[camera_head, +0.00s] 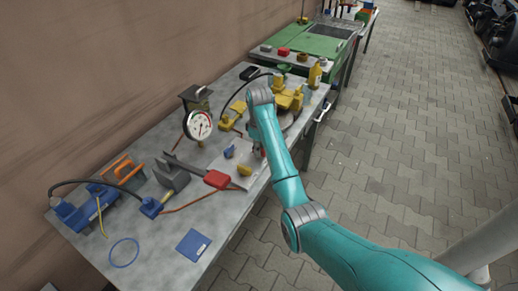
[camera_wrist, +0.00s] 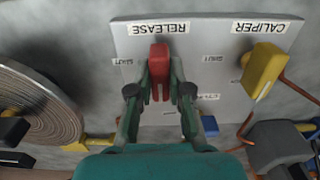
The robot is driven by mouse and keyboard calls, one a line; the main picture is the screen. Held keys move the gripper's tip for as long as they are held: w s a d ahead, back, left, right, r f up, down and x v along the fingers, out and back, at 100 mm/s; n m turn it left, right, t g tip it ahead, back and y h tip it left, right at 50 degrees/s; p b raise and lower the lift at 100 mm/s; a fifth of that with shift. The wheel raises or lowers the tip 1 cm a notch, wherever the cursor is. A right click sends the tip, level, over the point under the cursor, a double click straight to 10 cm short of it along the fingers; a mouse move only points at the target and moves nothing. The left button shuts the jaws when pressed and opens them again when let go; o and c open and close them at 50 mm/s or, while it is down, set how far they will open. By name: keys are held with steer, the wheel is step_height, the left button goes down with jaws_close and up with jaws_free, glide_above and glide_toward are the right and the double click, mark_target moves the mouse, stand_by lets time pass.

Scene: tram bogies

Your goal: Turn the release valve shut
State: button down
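The release valve has a red handle (camera_wrist: 160,72), under an upside-down RELEASE label on a pale plate (camera_wrist: 205,38). In the wrist view the handle points along the picture's vertical. My gripper (camera_wrist: 161,76) has one finger on each side of it, the tips very close to its sides. Whether both fingers press on it cannot be told. In the head view my gripper (camera_head: 259,148) is over the plate, and my arm hides most of the valve. A yellow handle (camera_wrist: 262,70) sits tilted by the CALIPER label. A blue handle (camera_wrist: 208,125) is partly hidden behind my right finger.
A gauge (camera_head: 198,125), a red-ended tool (camera_head: 217,179) and blue fittings (camera_head: 75,214) with hoses crowd the grey bench (camera_head: 150,245).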

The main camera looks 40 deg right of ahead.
steer(key=shift+m, duration=0.4)
steer(key=m, duration=1.7)
stand_by(0.6)
steer(key=c, duration=1.1)
jaws_free()
